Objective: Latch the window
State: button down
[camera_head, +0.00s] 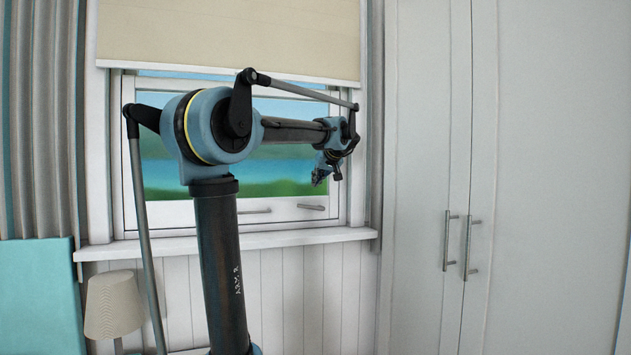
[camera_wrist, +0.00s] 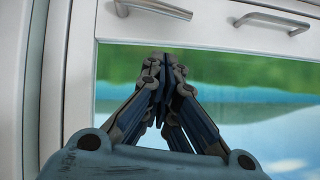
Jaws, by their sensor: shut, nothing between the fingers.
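The window (camera_head: 275,213) is a white framed sash with a lake view behind its glass. Its lower rail carries two grey metal handles, a right one (camera_head: 311,207) and a left one (camera_head: 254,211). My gripper (camera_head: 318,180) is in front of the glass, just above the right handle and apart from it. In the wrist view, the scene is upside down. There my gripper (camera_wrist: 164,60) has its fingers together and empty, with the two handles (camera_wrist: 153,9) (camera_wrist: 271,22) at the top edge. I cannot tell whether the sash is fully closed or which handle is the latch.
A cream blind (camera_head: 230,40) covers the window's top. The white sill (camera_head: 300,237) juts out below. A tall white cupboard (camera_head: 530,150) with two bar handles stands at right. A grey curtain (camera_head: 40,130) and a lamp (camera_head: 113,303) are at left.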

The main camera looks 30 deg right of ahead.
send_over(309, 206)
notch_tip(309, 206, down, 4)
jog(key=shift+s+a+f, duration=0.1)
jog(key=shift+s+f, duration=0.05)
jog(key=shift+f, duration=0.7)
jog(key=shift+s+a+f, duration=0.1)
jog(key=shift+f, duration=0.7)
jog(key=shift+w+a+f+n+g+h, duration=0.1)
jog(key=shift+a+f+n+g+h, duration=0.2)
jog(key=shift+a+f+n+h, duration=0.3)
jog(key=shift+d, duration=0.1)
